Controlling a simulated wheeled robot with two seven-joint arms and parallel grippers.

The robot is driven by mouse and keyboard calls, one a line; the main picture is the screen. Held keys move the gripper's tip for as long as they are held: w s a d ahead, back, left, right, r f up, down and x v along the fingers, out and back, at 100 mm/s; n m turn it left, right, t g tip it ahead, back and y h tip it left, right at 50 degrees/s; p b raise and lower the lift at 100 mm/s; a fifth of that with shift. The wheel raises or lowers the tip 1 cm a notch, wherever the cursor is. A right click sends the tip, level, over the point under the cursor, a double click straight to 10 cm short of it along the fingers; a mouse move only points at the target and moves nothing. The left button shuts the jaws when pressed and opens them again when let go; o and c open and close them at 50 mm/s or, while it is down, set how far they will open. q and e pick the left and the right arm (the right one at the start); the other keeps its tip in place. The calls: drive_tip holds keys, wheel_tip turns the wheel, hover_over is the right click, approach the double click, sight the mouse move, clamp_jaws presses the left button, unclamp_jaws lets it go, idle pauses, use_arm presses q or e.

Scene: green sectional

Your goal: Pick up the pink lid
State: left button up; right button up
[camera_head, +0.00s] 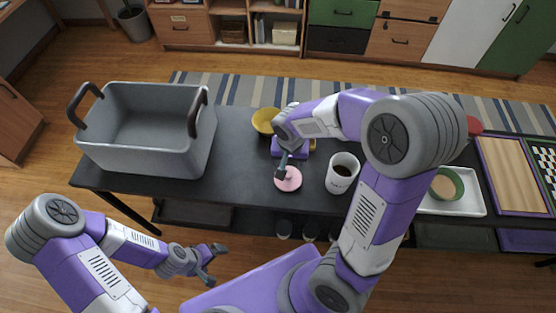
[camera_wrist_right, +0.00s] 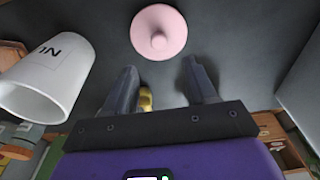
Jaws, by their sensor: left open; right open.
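The pink lid (camera_head: 288,179) is a small round disc with a knob, lying on the dark table (camera_head: 240,150) near its front edge. It also shows in the right wrist view (camera_wrist_right: 159,32), just beyond the fingertips. My right gripper (camera_head: 282,172) is at the lid in the head view, partly covering its far edge. In the wrist view my right gripper (camera_wrist_right: 160,72) is open with nothing between its fingers. My left gripper (camera_head: 213,262) is open and empty, in front of the table's front edge.
A white mug (camera_head: 342,174) stands close to the right of the lid. A yellow bowl (camera_head: 264,121) is behind it. A large grey bin (camera_head: 150,125) fills the table's left end. A white tray (camera_head: 460,204) and a wooden board (camera_head: 510,173) are on the right.

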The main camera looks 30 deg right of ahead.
sight(288, 174)
drive_tip(key=shift+f, duration=0.3)
wheel_tip(288, 174, down, 7)
drive_tip(key=b, duration=0.3)
drive_tip(key=shift+r, duration=0.1)
drive_tip(key=shift+c, duration=0.3)
clamp_jaws()
